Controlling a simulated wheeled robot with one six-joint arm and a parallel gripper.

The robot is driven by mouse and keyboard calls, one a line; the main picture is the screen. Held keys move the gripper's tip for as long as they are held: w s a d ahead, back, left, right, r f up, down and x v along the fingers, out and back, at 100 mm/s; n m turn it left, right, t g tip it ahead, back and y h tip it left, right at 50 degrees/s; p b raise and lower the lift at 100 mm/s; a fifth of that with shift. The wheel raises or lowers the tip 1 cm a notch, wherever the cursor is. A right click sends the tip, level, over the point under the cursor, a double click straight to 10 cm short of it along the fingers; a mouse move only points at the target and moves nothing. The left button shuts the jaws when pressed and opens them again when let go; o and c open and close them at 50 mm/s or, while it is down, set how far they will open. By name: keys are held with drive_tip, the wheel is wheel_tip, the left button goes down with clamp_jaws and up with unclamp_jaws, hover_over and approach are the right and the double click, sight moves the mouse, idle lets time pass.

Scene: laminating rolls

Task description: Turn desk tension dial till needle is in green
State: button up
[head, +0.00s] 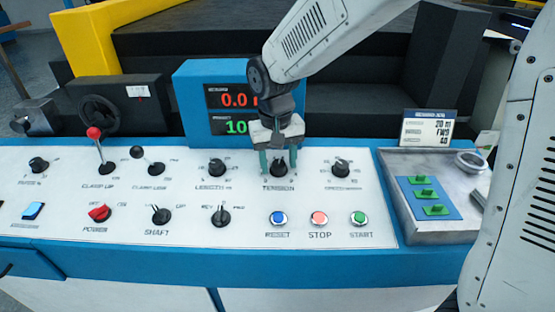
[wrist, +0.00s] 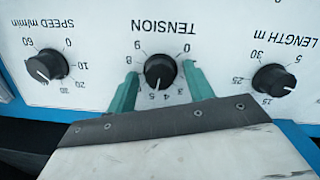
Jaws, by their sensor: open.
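The black tension dial (head: 278,167) is in the middle of the white panel in the head view. It also shows in the wrist view (wrist: 160,70), upside down, with its pale pointer mark toward the 4 and 5. My gripper (head: 278,170) comes down over the dial from above. In the wrist view my gripper (wrist: 160,72) has its two green fingers apart, one on each side of the knob. Gaps show between fingers and knob, so it is open around the dial.
The length knob (head: 217,168) and speed knob (head: 341,168) flank the dial. A blue display box (head: 192,92) stands behind, partly hidden by my arm. Reset, stop (head: 319,218) and start buttons sit in front. A metal tray (head: 455,228) is at right.

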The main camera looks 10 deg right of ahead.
sight(275, 164)
drive_tip(key=c, duration=0.8)
drive_tip(key=shift+o, duration=0.2)
drive_tip(key=shift+n, duration=1.5)
drive_tip(key=o, duration=0.8)
drive_tip(key=shift+c, duration=0.2)
drive_tip(key=r, duration=0.7)
drive_tip(key=shift+a+r, duration=0.4)
